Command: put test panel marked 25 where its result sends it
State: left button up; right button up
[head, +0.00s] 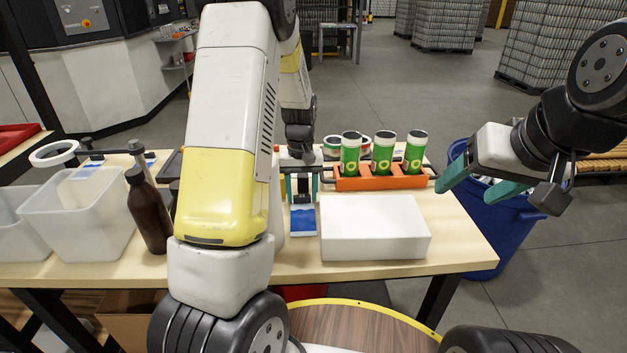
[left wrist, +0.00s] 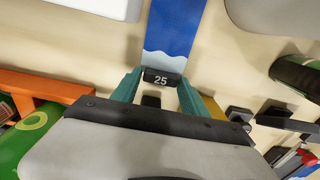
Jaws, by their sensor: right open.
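The test panel marked 25 is a blue strip with a wavy pale edge and a black numbered tab. It shows in the left wrist view (left wrist: 168,40) and on or just above the table in the head view (head: 303,222). My left gripper (head: 302,188) points down at the tab end. In the left wrist view its teal fingers (left wrist: 160,88) stand on both sides of the tab; whether they press on it I cannot tell. My right gripper (head: 500,188) is open and empty, off the table's right edge above the blue bin (head: 487,225).
An orange rack (head: 375,184) with three green cans stands just right of my left gripper. A white block (head: 374,228) lies in front of it. Brown bottles (head: 147,212) and translucent bins (head: 82,222) stand on the left. My left arm hides the table's middle.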

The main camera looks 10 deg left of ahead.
pick_arm(q)
jog(key=shift+o, duration=1)
